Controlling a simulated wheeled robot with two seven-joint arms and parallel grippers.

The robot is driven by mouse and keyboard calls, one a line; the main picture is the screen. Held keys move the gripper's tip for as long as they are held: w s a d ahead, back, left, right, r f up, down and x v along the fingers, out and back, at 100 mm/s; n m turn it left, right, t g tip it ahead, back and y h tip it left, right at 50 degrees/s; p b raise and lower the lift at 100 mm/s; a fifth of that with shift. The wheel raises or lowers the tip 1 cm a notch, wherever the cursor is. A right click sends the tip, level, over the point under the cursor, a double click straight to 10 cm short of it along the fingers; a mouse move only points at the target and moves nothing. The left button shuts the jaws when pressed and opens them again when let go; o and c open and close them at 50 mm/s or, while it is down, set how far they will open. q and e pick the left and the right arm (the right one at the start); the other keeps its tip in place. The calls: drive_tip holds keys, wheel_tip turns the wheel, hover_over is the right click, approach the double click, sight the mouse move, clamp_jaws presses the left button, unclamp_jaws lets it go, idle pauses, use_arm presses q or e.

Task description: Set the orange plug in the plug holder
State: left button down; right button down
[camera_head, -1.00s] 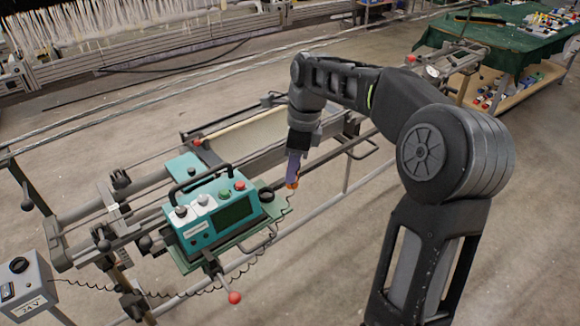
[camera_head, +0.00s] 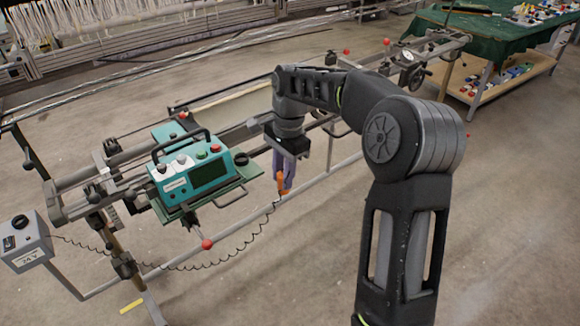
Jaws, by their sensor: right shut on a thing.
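The orange plug (camera_head: 281,184) hangs at the fingertips of my right gripper (camera_head: 283,178), which is shut on it. A coiled black cable (camera_head: 238,242) runs from below the plug down and left to the grey box. The gripper's purple fingers point down, to the right of the teal control unit (camera_head: 192,174) and apart from it. A dark round part (camera_head: 241,159) sits at the unit's right end; I cannot tell whether it is the plug holder. My left gripper is not in view.
The teal unit stands on a green plate on a metal rail frame (camera_head: 322,176). A red knob (camera_head: 207,244) sticks out at the front. The grey box (camera_head: 25,241) is at the lower left. A green-covered table (camera_head: 480,31) stands at the back right. The floor at right is open.

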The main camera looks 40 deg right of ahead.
drive_tip(key=s+a+f+n, duration=0.1)
drive_tip(key=a+f+n, duration=0.6)
drive_tip(key=f, duration=0.3)
drive_tip(key=s+a+f+n+g+h, duration=0.1)
drive_tip(key=a+f+n, duration=0.7)
drive_tip(key=f+n, duration=0.2)
drive_tip(key=shift+s+a+g, duration=0.3)
drive_tip(key=shift+f, duration=0.1)
